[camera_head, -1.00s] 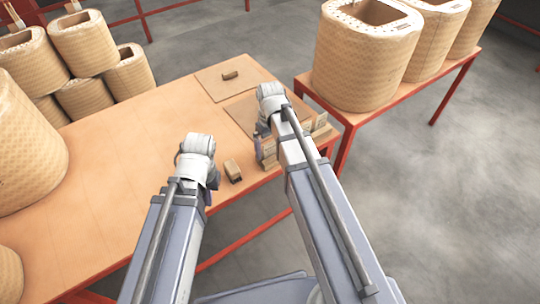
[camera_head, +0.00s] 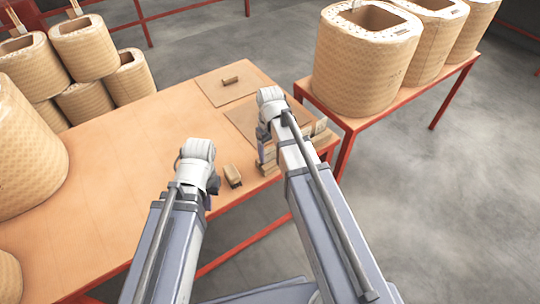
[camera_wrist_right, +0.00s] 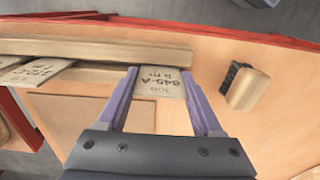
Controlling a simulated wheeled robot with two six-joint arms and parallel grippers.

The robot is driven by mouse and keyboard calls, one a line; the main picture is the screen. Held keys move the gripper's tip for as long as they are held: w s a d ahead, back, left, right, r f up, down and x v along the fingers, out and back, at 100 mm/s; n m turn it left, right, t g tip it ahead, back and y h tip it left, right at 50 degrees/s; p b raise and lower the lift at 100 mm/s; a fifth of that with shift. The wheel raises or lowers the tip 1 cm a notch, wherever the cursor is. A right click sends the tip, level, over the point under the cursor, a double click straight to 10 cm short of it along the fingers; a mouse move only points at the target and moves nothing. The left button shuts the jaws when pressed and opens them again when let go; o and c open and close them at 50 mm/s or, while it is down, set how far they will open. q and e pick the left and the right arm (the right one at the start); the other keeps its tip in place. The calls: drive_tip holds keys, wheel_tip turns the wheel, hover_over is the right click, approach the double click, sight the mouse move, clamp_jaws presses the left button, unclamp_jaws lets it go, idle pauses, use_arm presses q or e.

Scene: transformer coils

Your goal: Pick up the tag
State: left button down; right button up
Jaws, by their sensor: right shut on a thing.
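A pale tag (camera_wrist_right: 162,82) with dark printing that reads like "645-A" lies between the fingers of my right gripper (camera_wrist_right: 159,73) in the right wrist view. The fingers are shut on its two sides, and its far edge is by the wooden rack (camera_wrist_right: 90,49). I cannot tell whether the tag is clear of the rack. In the head view my right gripper (camera_head: 262,152) is at the rack near the table's front right corner, and the tag is hidden there. My left gripper (camera_head: 212,186) hangs above the table to the left; its fingers are too hidden to judge.
Another tag (camera_wrist_right: 38,70) rests at the rack's left. Large coils (camera_head: 365,60) stand on a side table. The table's left middle (camera_head: 110,165) is clear.

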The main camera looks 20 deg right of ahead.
drive_tip(key=shift+r, duration=0.1)
wheel_tip(320, 180, up, 10)
drive_tip(key=p, duration=1)
